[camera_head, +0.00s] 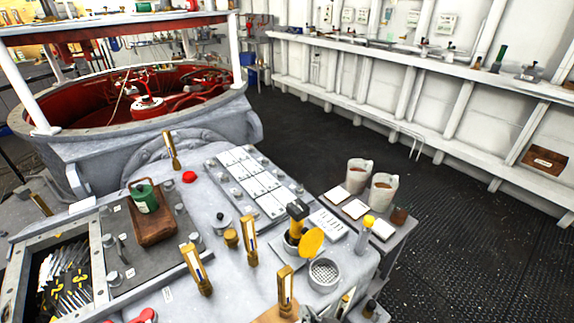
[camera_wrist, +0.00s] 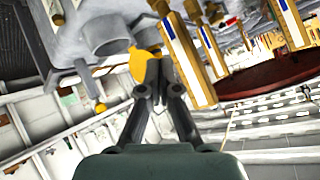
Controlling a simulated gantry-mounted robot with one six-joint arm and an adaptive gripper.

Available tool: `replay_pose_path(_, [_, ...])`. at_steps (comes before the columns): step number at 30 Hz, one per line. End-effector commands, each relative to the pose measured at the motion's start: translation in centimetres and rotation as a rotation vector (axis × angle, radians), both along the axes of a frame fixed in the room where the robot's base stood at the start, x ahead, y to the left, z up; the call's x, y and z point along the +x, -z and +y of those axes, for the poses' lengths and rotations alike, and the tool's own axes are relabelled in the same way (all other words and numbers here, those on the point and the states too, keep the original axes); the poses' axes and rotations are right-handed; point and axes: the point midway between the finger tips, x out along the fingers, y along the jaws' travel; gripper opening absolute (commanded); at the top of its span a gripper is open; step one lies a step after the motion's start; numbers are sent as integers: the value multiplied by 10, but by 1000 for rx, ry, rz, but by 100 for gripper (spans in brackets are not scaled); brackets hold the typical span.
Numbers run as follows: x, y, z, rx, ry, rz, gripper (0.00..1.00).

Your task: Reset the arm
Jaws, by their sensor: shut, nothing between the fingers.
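My gripper (camera_wrist: 157,66) shows in the wrist view, its dark fingers drawn together at the tips with nothing between them. The yellow disc (camera_wrist: 143,64) appears behind the fingertips; I cannot tell how far apart they are. In the head view the yellow disc (camera_head: 312,242) sits by a container holding a yellow-and-black tool (camera_head: 297,212). I cannot make out my gripper in the head view.
Brass upright gauges (camera_head: 250,240) with white-and-blue faces stand on the grey deck console (camera_head: 205,225); similar gauges (camera_wrist: 182,48) show close to the fingers' right. A perforated cup (camera_head: 324,275), a green canister (camera_head: 144,196) and two pale mugs (camera_head: 359,175) stand around. Dark floor (camera_head: 450,240) is clear at right.

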Motion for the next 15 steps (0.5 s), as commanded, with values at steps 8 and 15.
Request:
replay_pose_path(8, [-51,-87,48,-405,35,-232,0])
replay_pose_path(15, [-48,-163,43,-399,42,-220,0])
